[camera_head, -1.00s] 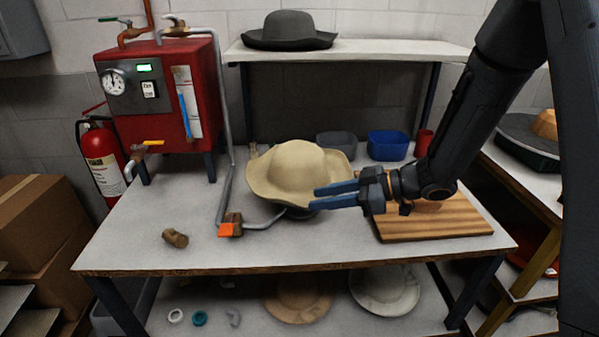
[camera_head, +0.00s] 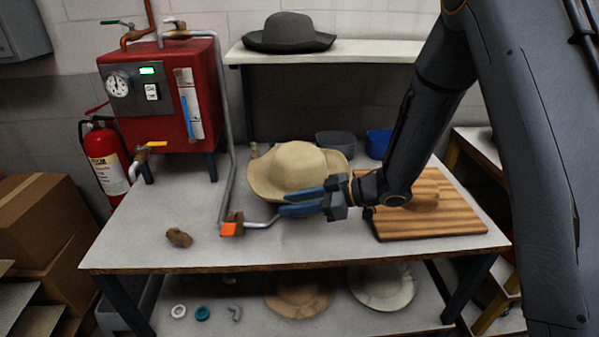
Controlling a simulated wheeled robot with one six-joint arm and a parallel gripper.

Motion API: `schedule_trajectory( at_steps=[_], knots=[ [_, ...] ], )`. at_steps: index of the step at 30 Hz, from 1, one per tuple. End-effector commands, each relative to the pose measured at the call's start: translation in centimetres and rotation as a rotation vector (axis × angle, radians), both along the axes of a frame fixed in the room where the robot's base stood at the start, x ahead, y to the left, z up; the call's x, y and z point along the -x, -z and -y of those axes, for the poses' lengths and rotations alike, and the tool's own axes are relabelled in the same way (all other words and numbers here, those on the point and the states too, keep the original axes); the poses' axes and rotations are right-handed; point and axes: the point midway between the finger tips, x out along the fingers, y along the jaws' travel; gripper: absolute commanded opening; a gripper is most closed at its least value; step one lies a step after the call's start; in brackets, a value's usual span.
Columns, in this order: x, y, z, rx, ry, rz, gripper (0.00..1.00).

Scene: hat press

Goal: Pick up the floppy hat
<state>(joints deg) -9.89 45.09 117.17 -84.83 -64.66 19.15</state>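The floppy hat, cream with a wavy brim (camera_head: 293,165), stands on the table above the end of a bent grey pipe. My gripper (camera_head: 283,204) has two blue fingers pointing left, at the front right part of the hat's brim. The fingers are apart with a narrow gap. They overlap the lower brim in the picture; whether the brim lies between them or behind them I cannot tell. A dark grey hat (camera_head: 289,33) sits on the shelf behind.
A red boiler (camera_head: 172,95) stands at the table's left back, with a pipe running down to an orange-marked fitting (camera_head: 230,228). A wooden board (camera_head: 440,215) lies on the right. Grey (camera_head: 335,144) and blue (camera_head: 378,143) bins stand behind. The front left table is mostly clear.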

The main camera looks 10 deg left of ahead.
Motion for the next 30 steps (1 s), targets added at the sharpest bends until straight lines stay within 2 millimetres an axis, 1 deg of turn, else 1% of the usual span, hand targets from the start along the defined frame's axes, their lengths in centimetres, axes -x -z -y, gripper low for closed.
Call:
schedule_trajectory(
  at_steps=[1, 5, 6, 7, 16, 20, 23, 26, 30],
  knots=[
    [0.0, 0.0, 0.0, 0.0, 0.0, 0.0, 0.31],
    [0.0, 0.0, 0.0, 0.0, 0.0, 0.0, 0.09],
    [0.0, 0.0, 0.0, 0.0, 0.0, 0.0, 0.03],
    [0.0, 0.0, 0.0, 0.0, 0.0, 0.0, 0.0],
    [0.0, -0.1, 0.0, -0.001, 0.001, 0.0, 0.0],
    [-0.1, -0.4, 0.0, -0.001, 0.001, 0.001, 0.0],
    [-0.1, -1.0, 0.0, -0.001, 0.001, 0.002, 0.0],
    [-0.1, -2.0, 0.0, -0.001, 0.001, 0.004, 0.0],
    [-0.1, -4.2, 0.0, -0.001, 0.0, 0.005, 0.0]
  ],
)
